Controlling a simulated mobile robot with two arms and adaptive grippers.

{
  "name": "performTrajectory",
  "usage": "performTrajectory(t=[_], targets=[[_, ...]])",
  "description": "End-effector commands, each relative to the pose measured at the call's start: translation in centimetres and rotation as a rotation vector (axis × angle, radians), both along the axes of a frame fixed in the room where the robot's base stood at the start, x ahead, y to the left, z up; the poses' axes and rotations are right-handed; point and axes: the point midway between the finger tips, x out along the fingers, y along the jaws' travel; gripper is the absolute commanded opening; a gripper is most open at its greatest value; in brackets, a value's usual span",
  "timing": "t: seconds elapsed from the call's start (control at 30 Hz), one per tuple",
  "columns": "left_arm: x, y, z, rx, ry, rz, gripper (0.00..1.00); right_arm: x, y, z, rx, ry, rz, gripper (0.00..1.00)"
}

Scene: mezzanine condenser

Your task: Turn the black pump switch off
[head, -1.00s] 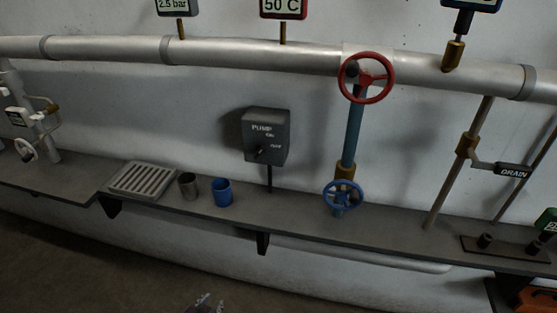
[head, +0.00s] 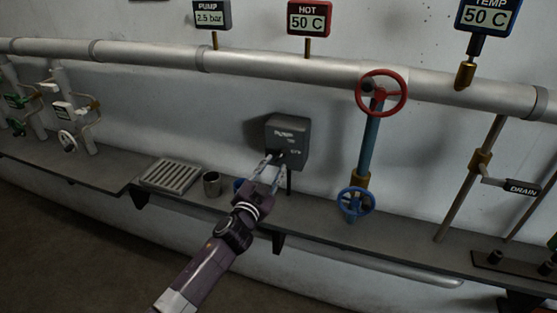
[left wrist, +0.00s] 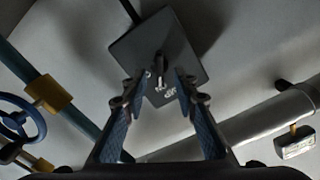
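The grey pump switch box (head: 292,133) stands on a thin post above the shelf. Its black switch (left wrist: 160,66) shows in the left wrist view as a small lever on the box's face. In the head view the fingertips partly cover the lever, and I cannot tell its setting. My left gripper (head: 274,170) reaches up to the lower front of the box. It is open and empty; in the left wrist view its two fingers (left wrist: 160,84) stand apart, with the lever between and just beyond the tips. Contact with the lever cannot be made out. My right gripper is not in view.
A red valve wheel (head: 381,93) and a blue valve wheel (head: 356,202) are right of the box. A large pipe (head: 290,67) runs above.

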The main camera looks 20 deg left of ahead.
Motion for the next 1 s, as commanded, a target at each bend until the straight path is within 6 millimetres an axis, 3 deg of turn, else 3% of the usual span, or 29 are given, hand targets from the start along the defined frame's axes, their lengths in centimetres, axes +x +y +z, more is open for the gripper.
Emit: performTrajectory(t=[0.3, 0.73, 1.0], targets=[[3.3, -0.1, 0.0, -0.001, 0.001, 0.000, 0.27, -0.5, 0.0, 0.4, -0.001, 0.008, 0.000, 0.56], [3.9, -0.1, -0.1, -0.001, 0.001, 0.000, 0.27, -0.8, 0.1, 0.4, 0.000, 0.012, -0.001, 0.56], [3.8, -0.2, -0.1, -0.001, 0.001, 0.000, 0.00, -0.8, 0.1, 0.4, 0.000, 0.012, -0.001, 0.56]])
